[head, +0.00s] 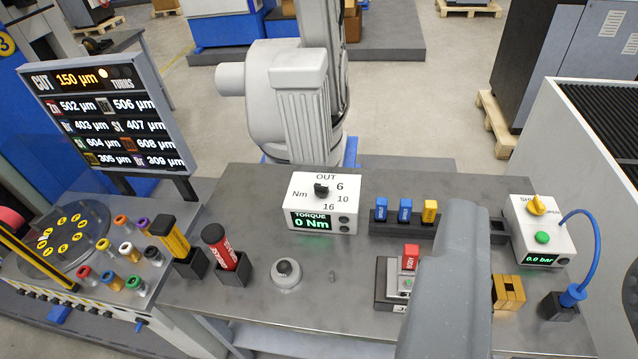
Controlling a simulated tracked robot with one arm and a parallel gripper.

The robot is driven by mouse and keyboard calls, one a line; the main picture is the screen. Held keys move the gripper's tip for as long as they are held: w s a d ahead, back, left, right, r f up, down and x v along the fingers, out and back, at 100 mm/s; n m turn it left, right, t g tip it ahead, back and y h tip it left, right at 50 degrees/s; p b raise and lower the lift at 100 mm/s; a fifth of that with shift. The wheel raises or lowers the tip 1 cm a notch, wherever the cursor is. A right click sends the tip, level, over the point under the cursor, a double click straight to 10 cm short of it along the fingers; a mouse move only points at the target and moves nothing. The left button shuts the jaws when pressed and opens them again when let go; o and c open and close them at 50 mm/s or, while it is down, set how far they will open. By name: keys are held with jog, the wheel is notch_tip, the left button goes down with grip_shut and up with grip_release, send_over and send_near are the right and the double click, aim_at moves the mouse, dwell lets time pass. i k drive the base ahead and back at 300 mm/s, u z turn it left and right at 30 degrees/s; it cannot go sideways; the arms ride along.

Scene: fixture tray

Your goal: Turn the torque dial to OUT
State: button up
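The torque dial is a small black knob (321,190) on top of a white box (345,188) near the back middle of the grey bench. OUT is printed behind the knob, with 6, 10 and 16 to its right and Nm to its left. The knob is too small to tell which mark it points at. The box's front display (311,221) reads TORQUE 0 Nm. My gripper's fingers do not show. A large grey rounded part fills the lower right foreground and hides some of the bench; nothing visible touches the dial.
Right of the dial box stand a dark rack (382,228) with blue and yellow pieces and a red-topped block (410,256). A red-handled tool (222,250) and a yellow-black one (171,238) stand left. A white valve box (541,241) is far right. The bench before the dial is mostly clear.

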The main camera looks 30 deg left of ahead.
aim_at(321, 190)
jog(key=u, duration=0.1)
jog(key=i, duration=1)
jog(key=z, duration=0.1)
